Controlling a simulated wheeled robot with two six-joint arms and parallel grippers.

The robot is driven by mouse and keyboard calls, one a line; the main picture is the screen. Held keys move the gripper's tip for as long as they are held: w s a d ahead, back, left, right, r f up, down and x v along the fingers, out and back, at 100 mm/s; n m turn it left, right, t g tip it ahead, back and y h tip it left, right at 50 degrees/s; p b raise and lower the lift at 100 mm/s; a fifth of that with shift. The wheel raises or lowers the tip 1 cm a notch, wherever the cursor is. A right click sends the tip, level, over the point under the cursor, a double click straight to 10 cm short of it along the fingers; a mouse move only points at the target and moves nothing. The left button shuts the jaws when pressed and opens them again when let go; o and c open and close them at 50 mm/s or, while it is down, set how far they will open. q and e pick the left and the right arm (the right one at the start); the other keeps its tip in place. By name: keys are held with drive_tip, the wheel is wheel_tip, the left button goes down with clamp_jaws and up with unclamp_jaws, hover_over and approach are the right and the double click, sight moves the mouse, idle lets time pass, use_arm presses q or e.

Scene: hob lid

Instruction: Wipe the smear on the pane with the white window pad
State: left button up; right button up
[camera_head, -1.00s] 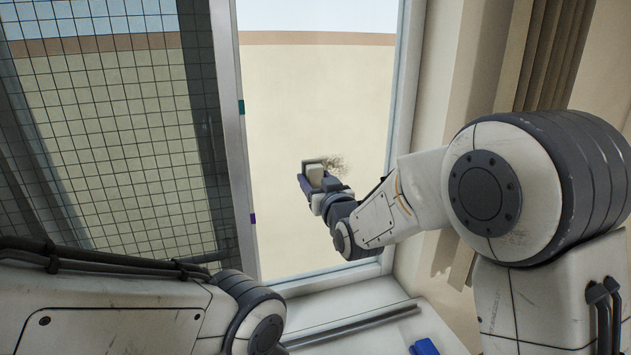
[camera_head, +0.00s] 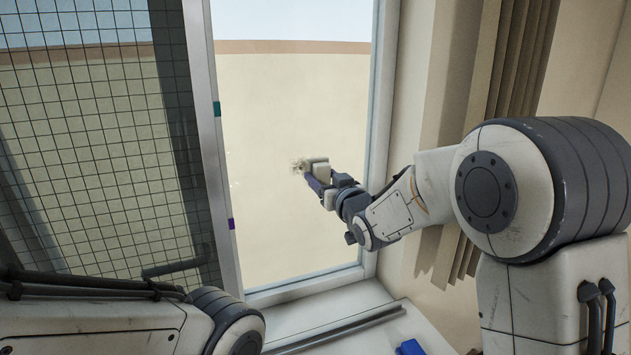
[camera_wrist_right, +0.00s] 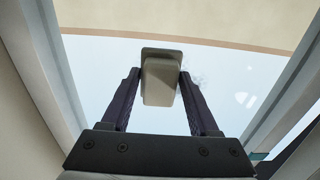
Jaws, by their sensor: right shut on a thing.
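The pane (camera_head: 290,100) is the clear window in the middle of the head view. A brownish speckled smear (camera_head: 297,165) is on it, just left of the pad; it also shows faintly beside the pad in the right wrist view (camera_wrist_right: 197,80). My right gripper (camera_head: 316,178) is shut on the pale window pad (camera_head: 321,161), which sits between both fingers in the right wrist view (camera_wrist_right: 160,82). The pad is at the pane and overlaps the smear's edge in the head view. I cannot tell whether it touches the glass. My left gripper is out of view.
A window frame post (camera_head: 209,150) with teal and purple tabs stands left of the pane. A mesh screen (camera_head: 90,130) is beyond it. A curtain (camera_head: 500,80) hangs at right. A blue object (camera_head: 409,347) lies on the sill area below.

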drive_tip(key=d, duration=0.1)
drive_tip(key=w+d, duration=0.1)
drive_tip(key=d, duration=0.1)
drive_tip(key=shift+d, duration=0.3)
